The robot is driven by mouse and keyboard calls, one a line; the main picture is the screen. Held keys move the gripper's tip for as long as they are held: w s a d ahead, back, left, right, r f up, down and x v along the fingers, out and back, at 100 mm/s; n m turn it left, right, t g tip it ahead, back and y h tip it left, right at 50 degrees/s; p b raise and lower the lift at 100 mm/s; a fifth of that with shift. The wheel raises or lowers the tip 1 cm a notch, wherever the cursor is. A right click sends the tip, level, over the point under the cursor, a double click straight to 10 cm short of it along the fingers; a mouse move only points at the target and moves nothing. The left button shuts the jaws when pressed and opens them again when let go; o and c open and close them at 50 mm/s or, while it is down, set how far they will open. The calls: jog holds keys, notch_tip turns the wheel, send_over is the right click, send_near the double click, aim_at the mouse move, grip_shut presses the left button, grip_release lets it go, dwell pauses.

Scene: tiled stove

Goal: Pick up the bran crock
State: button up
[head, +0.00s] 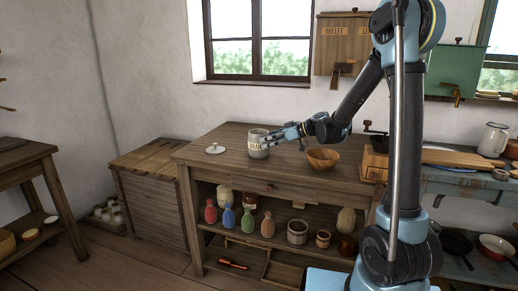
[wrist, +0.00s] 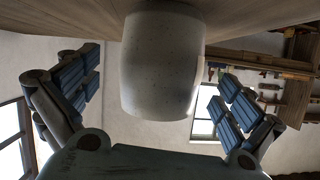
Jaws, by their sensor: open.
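The bran crock (head: 257,136) is a grey-white, lidless pot standing on the wooden table, with a label partly readable as BRAN. A pale round lid (head: 215,150) lies on the table to its left. My gripper (head: 274,143) comes in low from the right, level with the crock, and one finger reaches in front of its side. In the wrist view the speckled crock (wrist: 160,65) sits centrally between the two spread blue-padded fingers of my open gripper (wrist: 158,92). A gap shows on each side, and neither finger visibly touches it.
A wooden bowl (head: 323,159) stands on the table to the right, below my forearm. The lower shelf holds several coloured bottles (head: 229,216) and pots. A slatted wooden chest (head: 150,160) adjoins the table at left. The table's front left is clear.

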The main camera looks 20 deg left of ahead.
aim_at(259, 143)
jog(key=x, duration=0.4)
jog(key=shift+a, duration=0.15)
jog(key=shift+c, duration=0.6)
jog(key=c, duration=1.3)
jog(key=shift+c, duration=0.6)
